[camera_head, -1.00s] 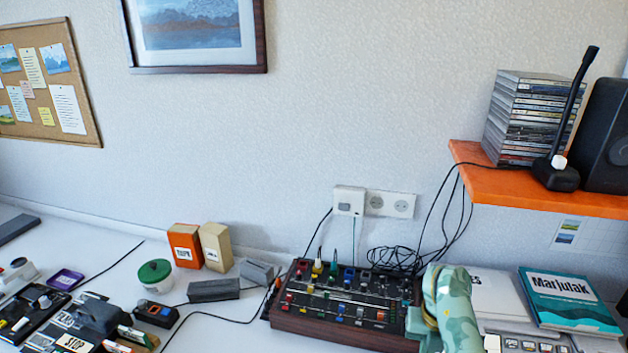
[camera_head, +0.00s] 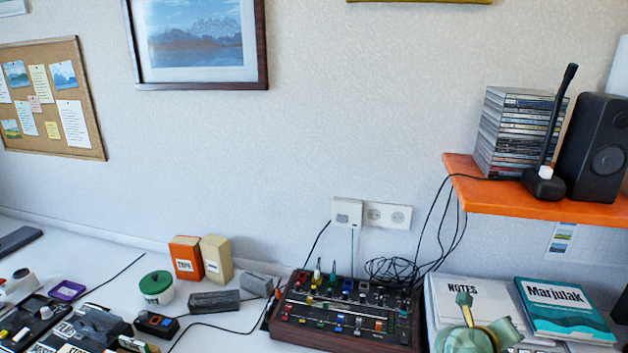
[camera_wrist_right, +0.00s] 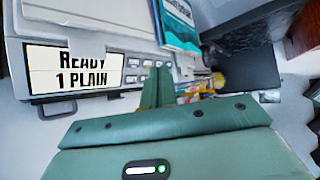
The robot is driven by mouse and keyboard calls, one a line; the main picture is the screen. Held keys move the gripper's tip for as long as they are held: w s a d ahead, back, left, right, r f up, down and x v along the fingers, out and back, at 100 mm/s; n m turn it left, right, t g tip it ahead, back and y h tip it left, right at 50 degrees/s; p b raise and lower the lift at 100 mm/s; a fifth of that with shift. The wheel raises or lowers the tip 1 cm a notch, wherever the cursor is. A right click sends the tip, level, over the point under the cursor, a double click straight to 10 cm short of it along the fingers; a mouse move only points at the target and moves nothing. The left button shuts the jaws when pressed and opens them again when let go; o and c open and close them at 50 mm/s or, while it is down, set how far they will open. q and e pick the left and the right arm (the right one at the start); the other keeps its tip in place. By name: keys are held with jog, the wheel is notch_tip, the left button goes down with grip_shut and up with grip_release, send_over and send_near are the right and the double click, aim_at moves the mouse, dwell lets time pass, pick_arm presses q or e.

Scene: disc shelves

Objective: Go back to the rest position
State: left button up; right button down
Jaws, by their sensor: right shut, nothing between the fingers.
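My right gripper (camera_wrist_right: 157,88) shows in the right wrist view, its green fingers together with nothing between them. Its fingertips point toward a pale device with a display panel (camera_wrist_right: 77,68) reading "READY 1 PLAIN". I cannot tell whether they touch it. My left gripper is not in view.
A mixer (camera_head: 345,315) with coloured knobs stands on the desk. A teal book (camera_head: 565,308) lies right of it. An orange shelf (camera_head: 470,195) above holds a disc stack (camera_head: 520,130) and speaker (camera_head: 595,145). Small boxes (camera_head: 186,258) stand left.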

jog(key=s+a+r+n+t+y, duration=0.1)
jog(key=a+r+n+t+y, duration=0.2)
jog(key=a+r+n+t, duration=0.6)
jog(key=s+a+r+n+t+y, duration=0.15)
jog(key=r+n+t+y, duration=0.35)
jog(key=n, duration=0.7)
jog(key=s+a+f+n+g+y, duration=0.6)
jog(key=a+f+n, duration=0.45)
jog(key=n, duration=0.55)
jog(key=s+d+f+n+g+h, duration=0.35)
jog(key=s+d, duration=0.25)
jog(key=s, duration=0.3)
jog(key=s+d+f+n+g+h, duration=0.25)
jog(key=s+d+g+h, duration=0.2)
jog(key=s, duration=0.45)
jog(key=s+a+f+m+g+y, duration=0.1)
jog(key=s+a+f+y, duration=0.15)
jog(key=f, duration=1.15)
jog(key=s+a+f+m+g+y, duration=0.1)
jog(key=s+a+f+g, duration=0.15)
jog(key=f, duration=1.15)
jog(key=s+f+m+g, duration=0.1)
jog(key=s+f, duration=0.5)
jog(key=s, duration=0.3)
jog(key=s+d+f+m+g+y, duration=0.1)
jog(key=s+f, duration=0.6)
jog(key=s, duration=0.3)
jog(key=shift+f, duration=0.15)
